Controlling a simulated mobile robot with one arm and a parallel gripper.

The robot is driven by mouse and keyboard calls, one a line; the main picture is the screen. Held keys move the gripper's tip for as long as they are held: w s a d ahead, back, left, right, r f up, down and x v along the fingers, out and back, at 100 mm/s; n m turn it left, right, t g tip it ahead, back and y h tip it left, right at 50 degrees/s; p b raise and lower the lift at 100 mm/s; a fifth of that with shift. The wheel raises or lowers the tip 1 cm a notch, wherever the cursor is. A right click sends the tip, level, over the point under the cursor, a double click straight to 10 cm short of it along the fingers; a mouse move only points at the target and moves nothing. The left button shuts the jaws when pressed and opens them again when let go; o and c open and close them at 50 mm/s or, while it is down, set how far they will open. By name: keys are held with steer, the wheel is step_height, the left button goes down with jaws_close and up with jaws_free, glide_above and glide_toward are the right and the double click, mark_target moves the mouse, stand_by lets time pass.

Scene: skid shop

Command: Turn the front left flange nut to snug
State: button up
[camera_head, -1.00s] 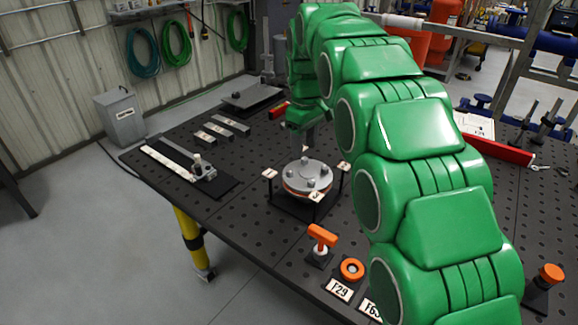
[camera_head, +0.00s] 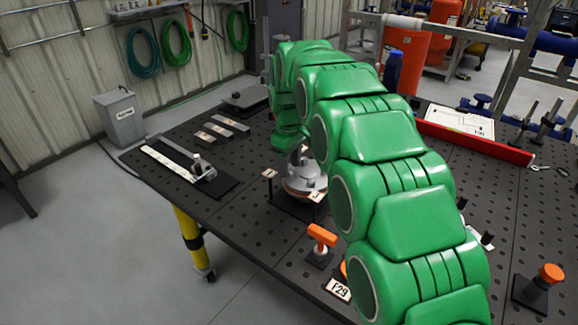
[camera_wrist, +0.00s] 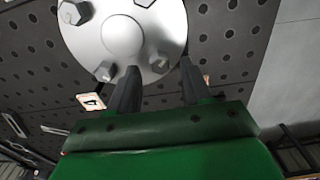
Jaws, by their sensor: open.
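The round grey flange (camera_head: 296,185) sits on a dark stand on the table, partly hidden by my arm in the head view. In the wrist view, the flange face (camera_wrist: 122,38) carries several hex nuts around a raised hub. One nut (camera_wrist: 160,63) lies between and just beyond the fingertips of my gripper (camera_wrist: 157,76); another nut (camera_wrist: 105,71) is just left of the left finger. I cannot tell which nut is the front left one. My gripper is open, with dark fingers apart, holding nothing. Contact with the nut cannot be told.
Small label plates stand around the flange, one in the wrist view (camera_wrist: 92,101). An orange T-handled tool (camera_head: 321,237) stands in front of the flange. A clamp on a dark plate (camera_head: 205,171) lies to the left.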

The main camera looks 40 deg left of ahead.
steer(key=shift+f, duration=0.65)
steer(key=shift+c, duration=0.3)
jaws_close()
